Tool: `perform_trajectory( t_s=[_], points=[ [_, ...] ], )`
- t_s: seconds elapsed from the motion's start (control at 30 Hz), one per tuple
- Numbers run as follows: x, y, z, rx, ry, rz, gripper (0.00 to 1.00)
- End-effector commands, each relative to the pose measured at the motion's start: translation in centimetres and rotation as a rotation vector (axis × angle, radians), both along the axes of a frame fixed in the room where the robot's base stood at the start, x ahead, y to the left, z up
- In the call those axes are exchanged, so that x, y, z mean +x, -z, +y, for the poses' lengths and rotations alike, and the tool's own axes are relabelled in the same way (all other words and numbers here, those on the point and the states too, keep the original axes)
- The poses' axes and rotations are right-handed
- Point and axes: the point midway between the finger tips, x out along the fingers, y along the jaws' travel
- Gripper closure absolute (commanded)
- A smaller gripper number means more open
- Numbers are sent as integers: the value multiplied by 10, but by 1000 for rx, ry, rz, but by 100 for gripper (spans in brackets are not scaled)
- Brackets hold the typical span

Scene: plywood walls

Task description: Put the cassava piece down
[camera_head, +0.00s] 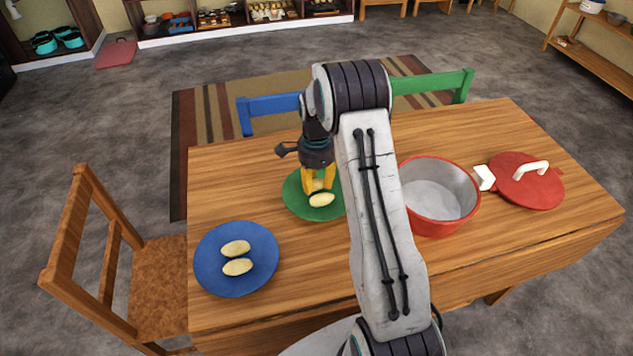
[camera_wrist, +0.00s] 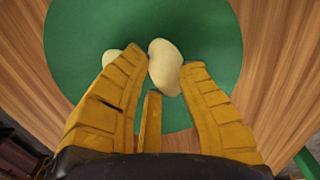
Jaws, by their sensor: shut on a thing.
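My gripper (camera_head: 319,186) is over the green plate (camera_head: 296,203), with its yellow fingers pointing down. It is shut on a pale cassava piece (camera_wrist: 165,66), which shows between the fingertips in the wrist view. The held piece is low over the plate; whether it touches the plate is unclear. A second pale piece (camera_head: 322,200) lies on the green plate beside the fingers. In the wrist view that piece (camera_wrist: 111,57) is partly hidden behind the left finger. The green plate (camera_wrist: 85,22) fills the middle of the wrist view.
A blue plate (camera_head: 213,263) with two pale pieces is at the table's front left. An open red pot (camera_head: 437,196) and a red lid (camera_head: 529,182) are on the right. Chairs stand left of and behind the wooden table (camera_head: 310,255).

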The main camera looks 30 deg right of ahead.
Motion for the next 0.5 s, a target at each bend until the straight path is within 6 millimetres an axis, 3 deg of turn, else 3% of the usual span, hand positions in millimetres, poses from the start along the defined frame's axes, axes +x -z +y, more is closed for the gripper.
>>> perform_trajectory(
  t_s=[0.43, 0.47, 0.5],
  points=[
    [0, 6, 0, 0, 0, -1, 99],
    [0, 5, 0, 0, 0, -1, 63],
    [0, 5, 0, 0, 0, -1, 59]
  ],
)
